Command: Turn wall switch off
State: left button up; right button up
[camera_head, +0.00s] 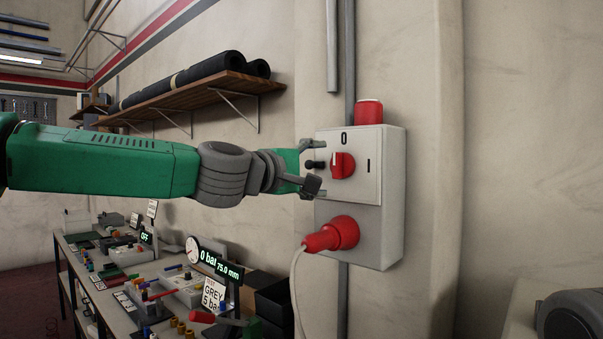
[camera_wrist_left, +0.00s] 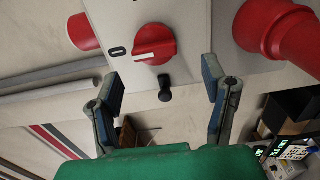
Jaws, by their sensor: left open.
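The wall switch is a grey-white box (camera_head: 391,200) on the wall, with a red rotary knob (camera_head: 343,165) between the marks 0 and I. The knob also shows in the wrist view (camera_wrist_left: 152,44); its white line lies toward the 0 mark there. A small black peg (camera_wrist_left: 165,92) stands out near the knob. My left gripper (camera_head: 316,165) is open in front of the knob, one finger above and one below it in the head view. In the wrist view its fingertips (camera_wrist_left: 163,86) are apart with nothing held between them. My right gripper is not in view.
A red plug (camera_head: 330,235) with a pale cable sits in the lower half of the box. A red cap (camera_head: 369,112) is on top. A shelf (camera_head: 210,90) with black rolls is to the left. A cluttered bench (camera_head: 130,320) stands below. Wall right of the box is clear.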

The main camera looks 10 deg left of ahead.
pick_arm(q)
jog(key=v, duration=0.5)
jog(key=shift+s+a+f, duration=0.1)
jog(key=shift+s+a, duration=0.05)
jog(key=shift+s, duration=0.1)
